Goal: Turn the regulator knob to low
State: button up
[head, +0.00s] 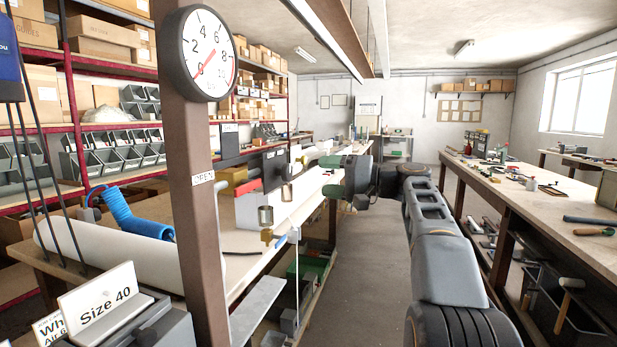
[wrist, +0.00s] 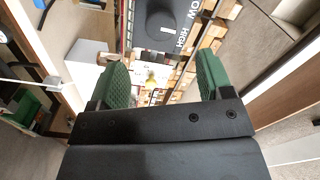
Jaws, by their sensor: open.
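The regulator knob (wrist: 160,18) is round and black and shows at the top of the wrist view, cut by the frame edge. A short white mark is on its lower part. White lettering on the dark plate (wrist: 184,30) beside it reads HIGH and a cut-off word ending in OW. My gripper (wrist: 160,74) has two green fingers spread wide with nothing between them. The knob lies beyond the fingertips, apart from them. In the head view my gripper (head: 331,175) reaches left over the bench towards a dark box (head: 275,166); I cannot make out the knob there.
A brown post (head: 197,220) with a round gauge (head: 207,53) stands in the left foreground. A long white roll (head: 85,245) and blue coiled hose (head: 135,218) lie on the left bench. The right workbench (head: 535,205) holds tools. The aisle floor (head: 365,250) is clear.

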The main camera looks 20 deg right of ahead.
jog(key=shift+v, duration=1.6)
notch_tip(320, 180, down, 17)
jog(key=s+m+g+h+p, duration=0.1)
jog(key=m+g+h+p, duration=0.3)
jog(key=h, duration=0.4)
jog(key=s+a+n+g+h+p, duration=0.1)
jog(key=s+a+n+h+p, duration=0.2)
jog(key=s, duration=0.8)
jog(key=s+a+f+n+g+h+p, duration=0.1)
jog(key=s+a+n+g+h+p, duration=0.1)
jog(key=s+a+p, duration=0.6)
jog(key=s+n+h+p, duration=0.1)
jog(key=s+p, duration=0.1)
jog(key=shift+s+f+n+h, duration=0.3)
jog(key=shift+s+f+n, duration=0.05)
jog(key=shift+s+n, duration=0.05)
jog(key=shift+c, duration=0.5)
